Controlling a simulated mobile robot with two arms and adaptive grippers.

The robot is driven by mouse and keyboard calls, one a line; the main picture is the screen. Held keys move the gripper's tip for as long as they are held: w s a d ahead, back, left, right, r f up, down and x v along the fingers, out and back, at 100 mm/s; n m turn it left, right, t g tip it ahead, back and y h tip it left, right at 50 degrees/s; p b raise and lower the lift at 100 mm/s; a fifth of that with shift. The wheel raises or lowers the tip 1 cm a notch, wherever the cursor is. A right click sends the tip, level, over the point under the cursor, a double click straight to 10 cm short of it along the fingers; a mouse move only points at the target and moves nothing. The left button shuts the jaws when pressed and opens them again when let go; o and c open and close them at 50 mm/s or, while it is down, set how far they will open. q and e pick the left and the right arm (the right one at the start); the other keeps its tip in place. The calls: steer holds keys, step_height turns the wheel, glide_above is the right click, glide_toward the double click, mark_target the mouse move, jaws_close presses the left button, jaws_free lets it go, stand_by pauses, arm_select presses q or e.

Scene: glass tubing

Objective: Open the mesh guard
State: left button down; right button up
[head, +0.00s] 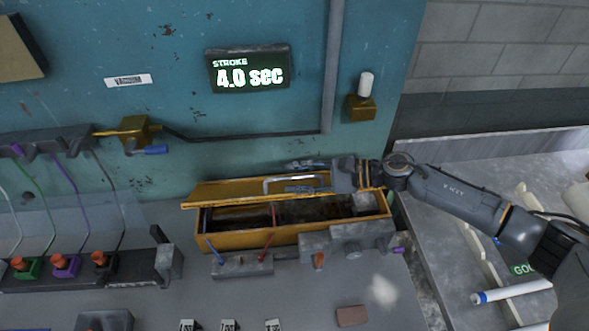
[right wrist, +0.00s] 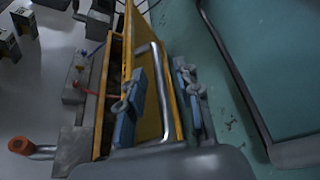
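The mesh guard (head: 235,190) is a yellow lid on a long yellow box (head: 225,240). It stands tilted up at the box's back edge, and the dark inside of the box shows. A pale U-shaped handle (head: 284,179) is on the lid; it also shows in the right wrist view (right wrist: 163,75). My right gripper (head: 306,177) reaches in from the right at the handle's right end. In the right wrist view its fingers (right wrist: 160,107) are spread, one on each side of the lid and handle, with a gap visible. My left gripper is not in view.
A red rod (head: 274,217) and a blue rod (head: 216,248) stand at the box front, by grey blocks (head: 345,243). The teal wall with a display (head: 248,69) is close behind. A burner rack (head: 80,268) stands left.

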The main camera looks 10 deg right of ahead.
steer(key=shift+w+a+f, duration=0.1)
steer(key=shift+a+f, duration=0.05)
steer(key=shift+a, duration=0.15)
jaws_close()
